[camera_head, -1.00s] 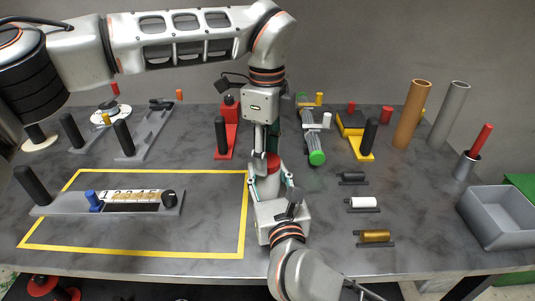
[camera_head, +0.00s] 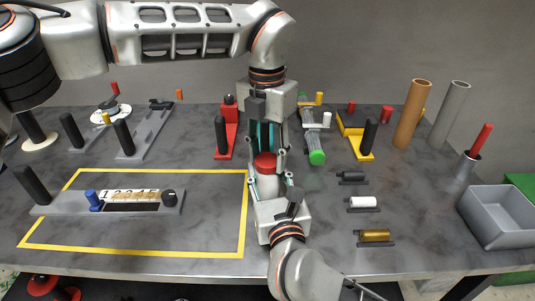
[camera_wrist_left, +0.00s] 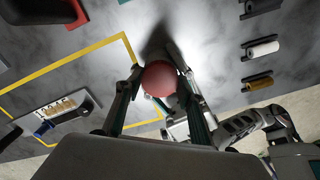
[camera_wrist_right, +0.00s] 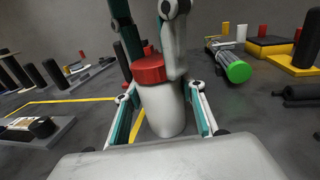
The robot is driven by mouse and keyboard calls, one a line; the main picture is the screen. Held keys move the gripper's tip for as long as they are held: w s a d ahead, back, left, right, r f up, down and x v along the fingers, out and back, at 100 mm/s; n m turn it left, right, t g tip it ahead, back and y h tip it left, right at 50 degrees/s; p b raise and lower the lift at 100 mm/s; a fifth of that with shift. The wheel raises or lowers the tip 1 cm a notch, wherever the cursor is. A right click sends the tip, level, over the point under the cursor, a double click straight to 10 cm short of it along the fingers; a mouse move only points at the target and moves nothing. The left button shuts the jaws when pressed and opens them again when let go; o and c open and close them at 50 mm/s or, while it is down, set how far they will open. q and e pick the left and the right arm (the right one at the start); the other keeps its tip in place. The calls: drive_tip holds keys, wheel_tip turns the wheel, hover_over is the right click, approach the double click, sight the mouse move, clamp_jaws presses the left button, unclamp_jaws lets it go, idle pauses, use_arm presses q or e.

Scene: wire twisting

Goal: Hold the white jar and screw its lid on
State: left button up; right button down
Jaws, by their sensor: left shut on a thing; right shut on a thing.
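The white jar (camera_head: 267,188) stands upright near the middle of the table's front part; it is large in the right wrist view (camera_wrist_right: 163,110). Its red lid (camera_head: 265,163) sits on top of the jar, and it also shows in the left wrist view (camera_wrist_left: 159,78) and right wrist view (camera_wrist_right: 149,70). I cannot tell how tightly it is seated. My left gripper (camera_head: 265,157) comes down from above, shut on the lid with a finger on each side. My right gripper (camera_head: 268,183) reaches from the front edge, shut around the jar's body.
A yellow taped rectangle (camera_head: 245,215) with a numbered board (camera_head: 60,197) lies left. A red stand (camera_head: 225,140) and a green-capped cylinder (camera_head: 316,157) are behind the jar. Small rollers (camera_head: 364,203) and a grey bin (camera_head: 497,222) are right.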

use_arm(q)
drive_tip(key=m, duration=1.1)
use_arm(e)
drive_tip(key=shift+f, duration=0.1)
use_arm(q)
drive_tip(key=o, duration=1.3)
drive_tip(key=shift+o, duration=0.2)
wheel_tip(320, 180, up, 12)
drive_tip(key=shift+a, duration=0.1)
use_arm(e)
drive_tip(key=c, duration=1.2)
unclamp_jaws()
